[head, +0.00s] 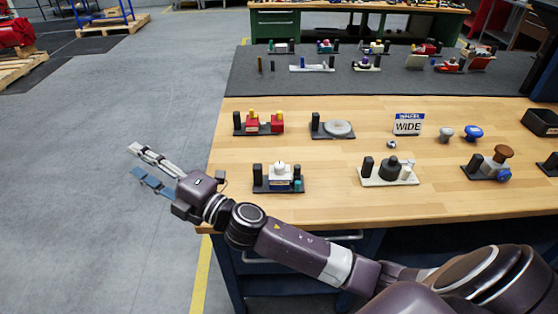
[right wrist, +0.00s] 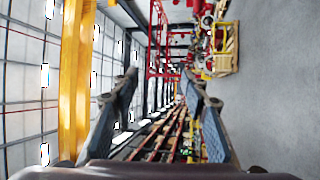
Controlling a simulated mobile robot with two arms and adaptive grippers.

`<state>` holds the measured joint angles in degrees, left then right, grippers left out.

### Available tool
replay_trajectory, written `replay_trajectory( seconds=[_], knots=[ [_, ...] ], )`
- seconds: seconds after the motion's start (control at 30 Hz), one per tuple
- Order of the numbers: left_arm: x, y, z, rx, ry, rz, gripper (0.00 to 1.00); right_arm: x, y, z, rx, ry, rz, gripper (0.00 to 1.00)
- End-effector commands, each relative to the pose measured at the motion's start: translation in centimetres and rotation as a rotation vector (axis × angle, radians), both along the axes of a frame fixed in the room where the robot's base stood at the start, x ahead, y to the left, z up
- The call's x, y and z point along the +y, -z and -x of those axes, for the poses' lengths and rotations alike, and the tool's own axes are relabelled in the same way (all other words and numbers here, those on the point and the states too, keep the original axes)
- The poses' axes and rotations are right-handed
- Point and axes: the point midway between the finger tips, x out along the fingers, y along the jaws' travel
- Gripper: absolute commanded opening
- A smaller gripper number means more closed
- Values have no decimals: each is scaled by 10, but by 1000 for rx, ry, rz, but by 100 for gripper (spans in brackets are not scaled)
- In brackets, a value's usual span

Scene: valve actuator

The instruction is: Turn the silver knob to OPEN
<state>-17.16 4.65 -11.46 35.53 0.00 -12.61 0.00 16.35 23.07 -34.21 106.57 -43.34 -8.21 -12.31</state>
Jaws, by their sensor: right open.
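Two silver-grey candidates for the silver knob show in the head view. One is a flat round silver-grey disc (head: 338,128) on a dark plate beside a black post, in the back row on the wooden table. The other is a small grey knob (head: 445,133) standing further right; I cannot tell which is meant, and no OPEN mark is readable. My right gripper (head: 138,160) is open and empty, out past the table's left edge over the floor, well away from both. It also shows open in the right wrist view (right wrist: 160,85), with nothing between its fingers. My left gripper is not in view.
The wooden table (head: 340,205) also holds a red-and-yellow unit (head: 265,124), a white unit (head: 280,177), a dark knob unit (head: 390,172), a brown-topped unit (head: 490,163), a blue knob (head: 473,133) and a WIDE sign (head: 408,124). My right arm crosses the table's front edge.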

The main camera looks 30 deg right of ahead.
Motion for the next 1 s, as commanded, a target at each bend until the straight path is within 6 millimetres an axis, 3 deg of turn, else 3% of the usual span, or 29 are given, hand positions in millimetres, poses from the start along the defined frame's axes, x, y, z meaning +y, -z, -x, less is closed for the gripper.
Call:
replay_trajectory(
  seconds=[0.1,0.23,0.33,0.43,0.57,0.67,0.7,0.8,0.9,1.0],
  knots=[
    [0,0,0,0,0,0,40,42,-16,4,-211,-176,250,41],
    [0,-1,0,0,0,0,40,71,-1,14,-394,-374,546,41],
    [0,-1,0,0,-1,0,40,72,27,16,-492,-522,788,41],
    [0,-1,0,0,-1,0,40,50,60,13,-547,-670,1034,41],
    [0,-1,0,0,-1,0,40,-14,99,1,-536,-856,1357,41],
    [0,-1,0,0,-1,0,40,-88,116,-9,-456,-991,1588,41],
    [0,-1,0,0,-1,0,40,-120,118,-12,-407,-1042,1671,41],
    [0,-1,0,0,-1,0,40,-203,112,-13,-255,-1154,1843,41],
    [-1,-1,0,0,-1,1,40,-272,97,-7,-97,-1237,1950,41],
    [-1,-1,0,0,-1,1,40,-318,82,3,27,-1290,2004,41]
  ],
)
